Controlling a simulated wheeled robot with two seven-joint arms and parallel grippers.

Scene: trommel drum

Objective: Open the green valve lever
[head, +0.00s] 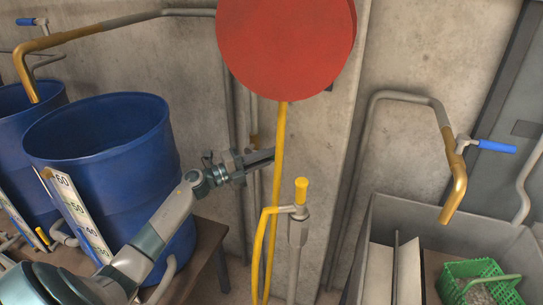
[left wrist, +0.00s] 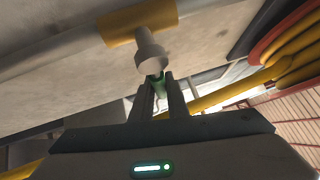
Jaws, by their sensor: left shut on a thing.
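In the left wrist view a green lever (left wrist: 159,84) shows between the fingertips of my left gripper (left wrist: 160,92), which is shut on it. The lever is joined to a pale grey valve body (left wrist: 150,52) on a yellow pipe section (left wrist: 140,24). The green lever cannot be made out in the head view. My right gripper is not in view.
Blue barrels (head: 100,130) stand at left. A yellow-topped valve (head: 301,190) is in front. At right are a blue-handled tap (head: 496,146) and a grey bin (head: 450,225) with a green basket (head: 478,270).

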